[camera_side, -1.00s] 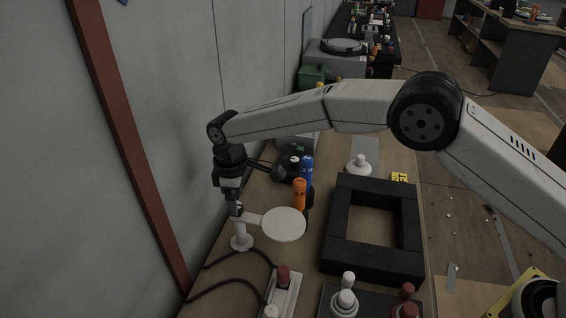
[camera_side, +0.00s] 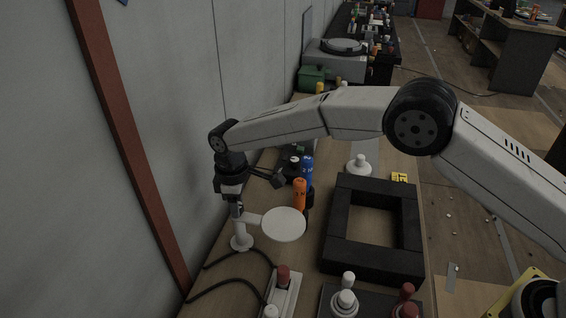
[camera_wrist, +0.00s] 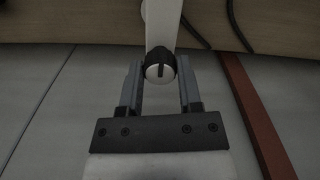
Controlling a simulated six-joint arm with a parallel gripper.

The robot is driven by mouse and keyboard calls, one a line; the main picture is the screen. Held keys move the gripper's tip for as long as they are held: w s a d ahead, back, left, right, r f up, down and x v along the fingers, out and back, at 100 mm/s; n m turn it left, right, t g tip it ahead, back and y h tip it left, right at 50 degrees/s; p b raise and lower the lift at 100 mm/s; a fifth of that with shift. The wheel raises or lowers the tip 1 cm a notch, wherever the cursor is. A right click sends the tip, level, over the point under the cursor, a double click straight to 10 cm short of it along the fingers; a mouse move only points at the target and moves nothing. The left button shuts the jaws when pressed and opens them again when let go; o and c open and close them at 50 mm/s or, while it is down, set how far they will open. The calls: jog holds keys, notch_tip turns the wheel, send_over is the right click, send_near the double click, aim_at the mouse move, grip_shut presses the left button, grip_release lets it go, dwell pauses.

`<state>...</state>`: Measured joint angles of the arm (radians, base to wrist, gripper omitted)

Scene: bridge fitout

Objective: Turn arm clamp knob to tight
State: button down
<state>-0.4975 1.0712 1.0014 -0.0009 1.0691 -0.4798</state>
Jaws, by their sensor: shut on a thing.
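The clamp knob (camera_wrist: 160,68) is a round pale cap with a dark grip and a dark line across it, at the top of the white stand in the wrist view. My gripper (camera_wrist: 160,84) has one finger on each side of the knob and is shut on it. In the side view my gripper (camera_side: 236,207) points down at the top of the white stand (camera_side: 240,238), and the knob is mostly hidden there. A white round plate (camera_side: 284,224) sits on the arm that reaches right from the stand.
Orange (camera_side: 299,194) and blue (camera_side: 307,172) bottles stand just behind the plate. A black square frame (camera_side: 341,222) lies to the right. A red-topped lever (camera_side: 283,274) stands in front. The grey wall (camera_side: 170,130) is close on the left, and black cables cross the bench.

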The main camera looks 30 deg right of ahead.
jog(key=shift+m, duration=0.3)
jog(key=m, duration=0.8)
jog(key=shift+m, duration=0.3)
jog(key=m, duration=0.4)
jog(key=shift+m, duration=0.3)
jog(key=m, duration=0.4)
jog(key=shift+c, duration=1.4)
grip_release()
jog(key=shift+r, duration=0.1)
